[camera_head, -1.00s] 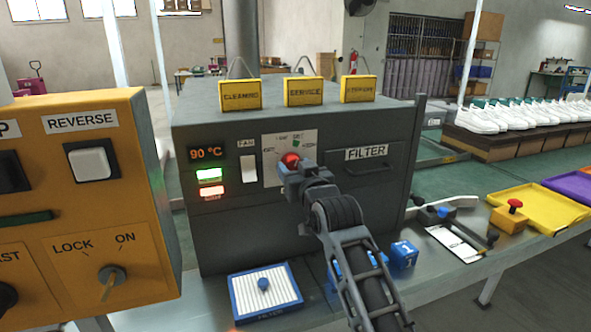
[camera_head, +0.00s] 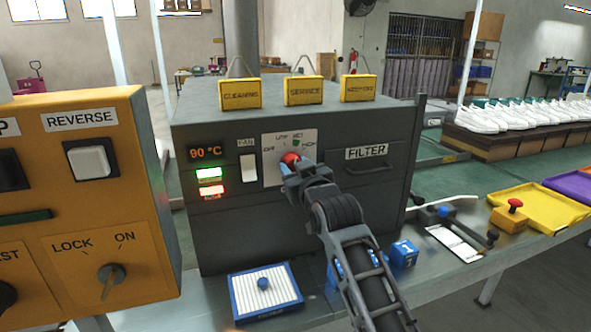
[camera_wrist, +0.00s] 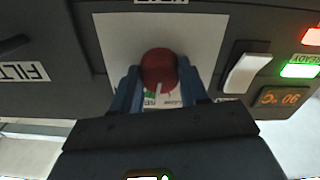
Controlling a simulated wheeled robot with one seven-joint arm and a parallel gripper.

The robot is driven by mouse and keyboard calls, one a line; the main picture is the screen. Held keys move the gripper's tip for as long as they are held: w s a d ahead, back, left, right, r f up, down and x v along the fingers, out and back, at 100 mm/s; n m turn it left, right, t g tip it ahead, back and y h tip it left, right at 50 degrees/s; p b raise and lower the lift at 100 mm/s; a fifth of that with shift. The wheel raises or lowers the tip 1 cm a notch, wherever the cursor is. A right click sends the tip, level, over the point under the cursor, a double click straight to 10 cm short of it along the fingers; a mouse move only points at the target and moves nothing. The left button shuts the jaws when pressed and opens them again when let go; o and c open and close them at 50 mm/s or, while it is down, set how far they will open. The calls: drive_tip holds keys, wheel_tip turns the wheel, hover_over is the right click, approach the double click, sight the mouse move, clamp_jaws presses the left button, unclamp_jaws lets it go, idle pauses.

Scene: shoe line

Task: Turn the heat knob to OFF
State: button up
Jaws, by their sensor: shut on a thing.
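The heat knob (camera_head: 289,159) is red and sits on a white dial plate (camera_head: 270,146) on the front of the grey heater box. The plate's OFF mark is at its left, with further marks along the top and right. My gripper (camera_head: 288,167) reaches it from the front right and hides its lower part. In the wrist view the red knob (camera_wrist: 159,70) lies between the two blue fingers (camera_wrist: 158,86), which are shut on its sides. A pale pointer line on the knob shows at its lower edge in that view, near a green mark.
The display (camera_head: 206,153) reads 90 °C, above a lit green lamp (camera_head: 209,173) and a red lamp (camera_head: 211,190). A white fan switch (camera_head: 248,168) is just left of the plate. A filter handle (camera_head: 367,165) is to the right. A yellow control box (camera_head: 75,225) stands at left.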

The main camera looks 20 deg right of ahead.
drive_tip(key=shift+d+n+p, duration=0.1)
drive_tip(key=shift+n+p, duration=1.1)
drive_tip(key=shift+n, duration=5.6)
drive_tip(key=o, duration=1.1)
drive_tip(key=shift+c, duration=0.2)
drive_tip(key=s, duration=0.8)
drive_tip(key=shift+b, duration=0.3)
